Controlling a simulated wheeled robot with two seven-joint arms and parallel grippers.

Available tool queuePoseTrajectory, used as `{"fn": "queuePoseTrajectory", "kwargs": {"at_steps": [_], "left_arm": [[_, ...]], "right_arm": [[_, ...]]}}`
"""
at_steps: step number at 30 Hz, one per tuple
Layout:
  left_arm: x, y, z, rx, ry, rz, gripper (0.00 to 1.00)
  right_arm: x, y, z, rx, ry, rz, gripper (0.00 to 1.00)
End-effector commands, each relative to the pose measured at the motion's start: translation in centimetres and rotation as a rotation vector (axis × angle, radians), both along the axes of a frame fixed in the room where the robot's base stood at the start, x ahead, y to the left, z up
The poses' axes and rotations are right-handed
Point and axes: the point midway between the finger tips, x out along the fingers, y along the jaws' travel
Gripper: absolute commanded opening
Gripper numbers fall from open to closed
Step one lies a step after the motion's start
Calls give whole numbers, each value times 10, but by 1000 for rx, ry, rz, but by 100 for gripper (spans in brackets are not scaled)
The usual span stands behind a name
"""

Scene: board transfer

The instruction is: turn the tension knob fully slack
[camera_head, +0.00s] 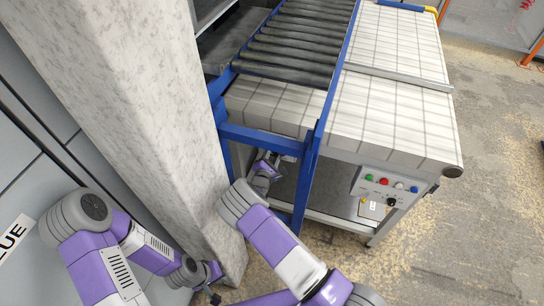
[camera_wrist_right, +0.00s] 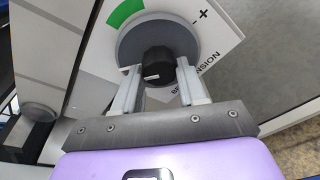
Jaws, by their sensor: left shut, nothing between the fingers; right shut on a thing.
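The tension knob (camera_wrist_right: 157,60) is black with a white mark and sits at the centre of a grey round dial (camera_wrist_right: 185,35) in the right wrist view. A green arc, plus and minus signs and partly hidden lettering surround the dial. My right gripper (camera_wrist_right: 158,70) has one finger on each side of the knob and is shut on it. In the head view my right wrist reaches beside the blue frame under the conveyor, and the knob is hidden there. My left gripper (camera_head: 214,297) is shut and empty, low near the pillar's foot.
A speckled stone pillar (camera_head: 120,90) stands at the left, close to both arms. The blue frame (camera_head: 311,165) carries a roller conveyor (camera_head: 300,40) beside a white gridded surface (camera_head: 390,110). A button panel (camera_head: 375,196) is at the right. The floor at the right is open.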

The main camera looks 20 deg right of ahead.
Motion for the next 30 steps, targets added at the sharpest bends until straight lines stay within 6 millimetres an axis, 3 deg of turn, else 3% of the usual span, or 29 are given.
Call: {"fn": "queuePoseTrajectory", "kwargs": {"at_steps": [18, 30], "left_arm": [[0, 0, -15, 0, 0, 0, 0], [0, 0, -22, 0, 0, 0, 0]], "right_arm": [[1, 0, -1, -477, 320, -1, 10], [1, 1, -1, -693, 466, -1, 10]]}}
